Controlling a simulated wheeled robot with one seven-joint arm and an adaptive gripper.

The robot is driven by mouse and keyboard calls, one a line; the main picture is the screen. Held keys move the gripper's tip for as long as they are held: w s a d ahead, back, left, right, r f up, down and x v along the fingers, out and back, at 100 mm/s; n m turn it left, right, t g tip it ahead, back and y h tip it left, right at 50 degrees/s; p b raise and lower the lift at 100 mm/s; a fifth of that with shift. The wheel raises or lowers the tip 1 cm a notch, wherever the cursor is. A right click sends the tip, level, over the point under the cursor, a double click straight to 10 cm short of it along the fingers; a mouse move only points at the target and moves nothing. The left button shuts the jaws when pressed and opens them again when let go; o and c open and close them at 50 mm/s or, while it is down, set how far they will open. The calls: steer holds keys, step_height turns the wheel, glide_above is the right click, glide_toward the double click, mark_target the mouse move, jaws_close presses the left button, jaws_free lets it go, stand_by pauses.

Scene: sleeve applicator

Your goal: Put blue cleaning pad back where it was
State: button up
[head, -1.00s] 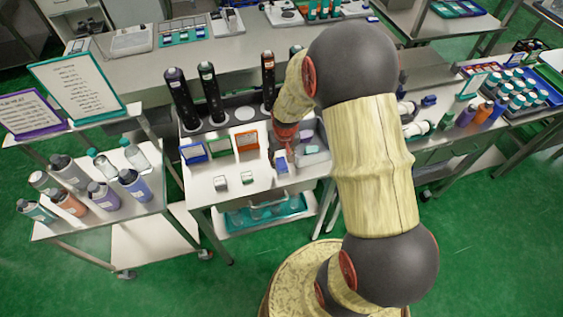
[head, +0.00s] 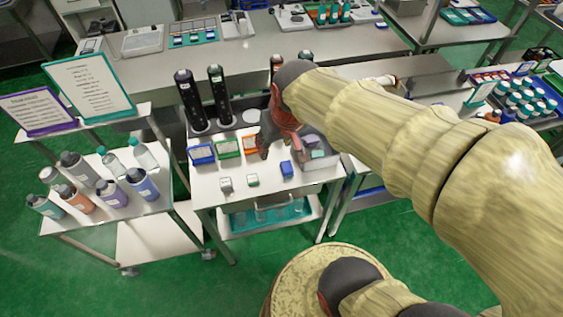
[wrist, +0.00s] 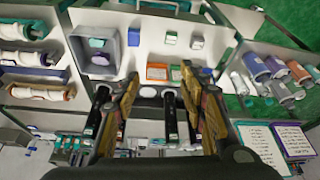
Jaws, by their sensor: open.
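The blue cleaning pad (head: 286,168) lies on the front part of the white worktop, left of the grey bin (head: 331,161). It also shows as a small blue block in the wrist view (wrist: 133,37), beside the bin. My gripper (head: 283,151) is above the worktop, behind the pad and apart from it. In the wrist view its two fingers (wrist: 158,82) are spread with nothing between them. A white pad (head: 226,184) and a green pad (head: 252,180) lie left of the blue pad. A blue box (head: 201,153), a green box (head: 228,147) and an orange box (head: 249,144) stand behind.
Tall dark bottles (head: 191,100) stand behind the boxes. A side cart with several bottles (head: 108,192) and framed signs (head: 90,86) is at the left. The grey bin holds a teal item (wrist: 97,43). The front strip of worktop around the pads is mostly clear.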

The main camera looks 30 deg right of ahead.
steer(key=s+a+r+n+t, duration=0.1)
steer(key=s+a+r, duration=0.2)
steer(key=s, duration=0.6)
step_height(320, 180, up, 2)
steer(key=shift+a, duration=0.35)
step_height(320, 180, down, 6)
steer(key=b, duration=0.6)
steer(key=shift+f, duration=0.15)
